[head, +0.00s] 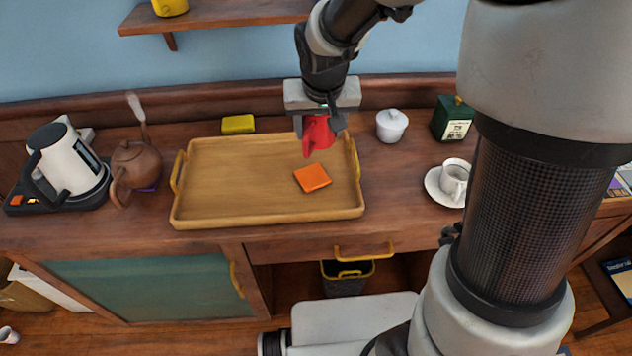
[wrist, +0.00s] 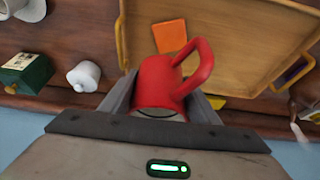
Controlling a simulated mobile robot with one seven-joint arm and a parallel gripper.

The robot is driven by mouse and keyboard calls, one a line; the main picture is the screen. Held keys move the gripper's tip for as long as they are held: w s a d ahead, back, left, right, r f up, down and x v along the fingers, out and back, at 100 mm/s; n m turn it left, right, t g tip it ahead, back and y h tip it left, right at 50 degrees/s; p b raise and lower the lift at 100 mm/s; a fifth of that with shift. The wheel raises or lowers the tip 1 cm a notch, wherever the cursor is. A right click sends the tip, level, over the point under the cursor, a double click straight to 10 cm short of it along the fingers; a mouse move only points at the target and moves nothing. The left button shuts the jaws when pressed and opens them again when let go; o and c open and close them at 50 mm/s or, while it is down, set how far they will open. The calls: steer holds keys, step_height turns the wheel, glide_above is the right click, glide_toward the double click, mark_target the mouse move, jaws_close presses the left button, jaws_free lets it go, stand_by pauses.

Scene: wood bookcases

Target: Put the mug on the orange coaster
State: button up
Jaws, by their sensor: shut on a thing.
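The red mug (head: 317,135) is between the fingers of my gripper (head: 319,122), which is shut on it. It hangs over the back right part of the wooden tray (head: 240,208). In the wrist view the mug (wrist: 157,84) shows between both fingers, with its handle toward the right. The orange coaster (head: 312,178) lies flat on the tray, in its right half, nearer the front than the mug. The coaster also shows in the wrist view (wrist: 170,36), apart from the mug and bare. The mug's exact height above the tray is hard to tell.
Right of the tray stand a white lidded pot (head: 391,125), a green box (head: 452,119) and a white cup on a saucer (head: 433,190). A yellow block (head: 238,124) lies behind the tray. A brown teapot (head: 138,165) and a white kettle (head: 70,163) stand left.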

steer(key=shift+a+f+b, duration=0.6)
steer(key=shift+a+f, duration=0.1)
steer(key=shift+f, duration=0.15)
steer(key=b, duration=0.2)
glide_toward(312, 173)
steer(key=x, duration=0.5)
steer(key=shift+w+f, duration=0.1)
steer(key=shift+w, duration=0.15)
steer(key=shift+f, duration=0.15)
steer(key=o, duration=1.3)
steer(key=shift+c, duration=0.2)
